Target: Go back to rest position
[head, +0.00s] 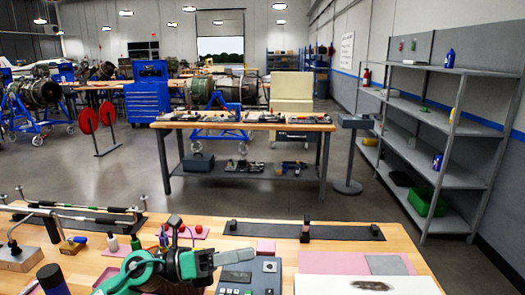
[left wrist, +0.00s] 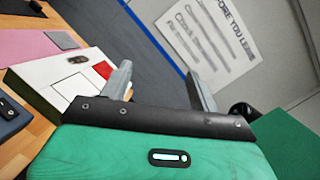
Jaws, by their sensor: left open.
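My left gripper (head: 238,257) shows in the head view above the near wooden workbench (head: 160,225), its green arm coming in from the lower left and its grey fingers pointing right. In the left wrist view the two fingers of this gripper (left wrist: 160,84) stand wide apart with nothing between them. The gripper hides part of the bench behind it. My right gripper does not show in either view.
A dark control box (head: 265,273), a pink mat (head: 325,262) and a white board (head: 345,286) lie to the gripper's right. Beyond an aisle are a second workbench (head: 310,127) and grey shelves (head: 440,125).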

